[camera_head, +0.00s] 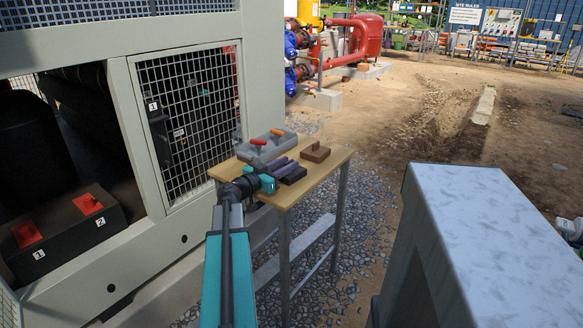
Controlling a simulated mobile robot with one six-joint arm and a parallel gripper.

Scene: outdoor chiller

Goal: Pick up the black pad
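A wooden-topped table (330,166) stands beside the chiller. Dark pads lie close together near its middle: a purplish one (281,163) and a black pad (294,176) nearer to me. My arm reaches over the table's near left corner. My gripper (269,183) is at the arm's teal end, just left of the black pad. Its fingers are too small and hidden to tell whether they are open or shut, or touch the pad.
A grey case (266,148) with red and orange handles sits behind the pads. A brown block with a handle (315,152) is to their right. The chiller's mesh panel (190,110) rises left of the table. A grey metal box (500,225) stands at right.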

